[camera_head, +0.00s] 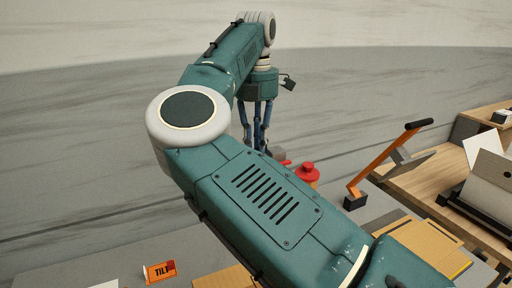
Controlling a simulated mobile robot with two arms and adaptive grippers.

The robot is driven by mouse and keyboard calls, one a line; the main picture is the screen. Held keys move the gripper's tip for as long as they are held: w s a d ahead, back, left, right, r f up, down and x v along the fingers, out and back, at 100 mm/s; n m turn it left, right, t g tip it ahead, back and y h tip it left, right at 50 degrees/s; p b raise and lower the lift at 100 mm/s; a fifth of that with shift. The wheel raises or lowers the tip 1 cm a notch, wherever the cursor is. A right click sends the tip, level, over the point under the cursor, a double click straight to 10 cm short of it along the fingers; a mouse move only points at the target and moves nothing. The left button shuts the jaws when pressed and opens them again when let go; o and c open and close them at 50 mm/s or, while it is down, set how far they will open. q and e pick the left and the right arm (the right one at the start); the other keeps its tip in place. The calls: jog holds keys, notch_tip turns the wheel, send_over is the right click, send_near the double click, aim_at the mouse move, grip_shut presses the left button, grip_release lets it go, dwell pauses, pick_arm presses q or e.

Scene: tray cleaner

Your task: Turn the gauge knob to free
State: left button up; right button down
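My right gripper (257,138) hangs at the end of the teal arm that comes in from the bottom right. Its blue fingers point down, and their tips are partly hidden behind the arm, so I cannot tell how far apart they are. A red knob with a wide flange (307,173) stands just right of and below the fingers, partly cut off by the arm. A small red part shows between them. I cannot make out a gauge or which part is its knob. My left gripper is not in view.
An orange lever with a black grip (381,155) stands to the right, by a wooden bench (430,181). A yellow-tan panel (424,244) lies at the lower right. An orange "TILT" sign (159,272) stands at the lower left. My arm covers the middle.

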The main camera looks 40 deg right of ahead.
jog(key=n+b, duration=0.2)
jog(key=n, duration=0.4)
jog(key=shift+s, duration=0.15)
jog(key=n+b, duration=0.1)
jog(key=n, duration=0.2)
jog(key=shift+s+n, duration=0.1)
jog(key=shift+n, duration=0.3)
jog(key=shift+r+n+b, duration=0.1)
jog(key=shift+n+b, duration=0.6)
jog(key=shift+n, duration=0.7)
jog(key=c, duration=1.9)
grip_release()
jog(key=shift+c, duration=0.2)
notch_tip(320, 180, up, 8)
jog(key=shift+f, duration=0.25)
